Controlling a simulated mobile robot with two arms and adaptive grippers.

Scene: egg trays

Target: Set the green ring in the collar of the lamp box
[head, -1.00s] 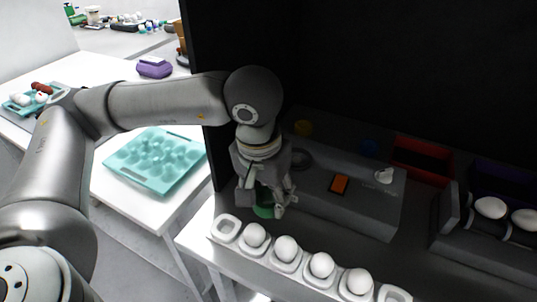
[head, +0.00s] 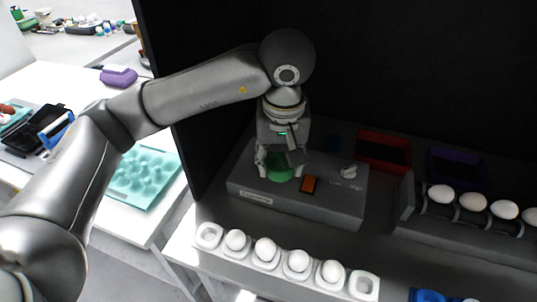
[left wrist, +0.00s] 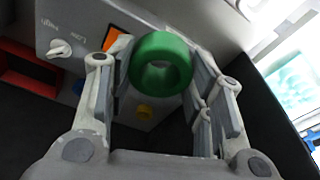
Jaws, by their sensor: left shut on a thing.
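My left gripper (head: 281,166) is shut on the green ring (head: 279,175), at the left part of the lamp box's top. The left wrist view shows the ring (left wrist: 160,62) between the two fingers, with its hole in view. The lamp box (head: 335,205) is grey, with an orange switch (head: 309,185) and a pale knob (head: 349,171) to the right of the ring. I cannot see the collar; the gripper and ring cover that area. I cannot tell whether the ring touches the box. My right gripper is not in view.
A white egg tray (head: 209,237) with several eggs lies in front of the box. A grey rack (head: 450,235) with white eggs stands at the right. Red (head: 384,148) and purple (head: 455,166) bins are behind. Dark walls close the back and left.

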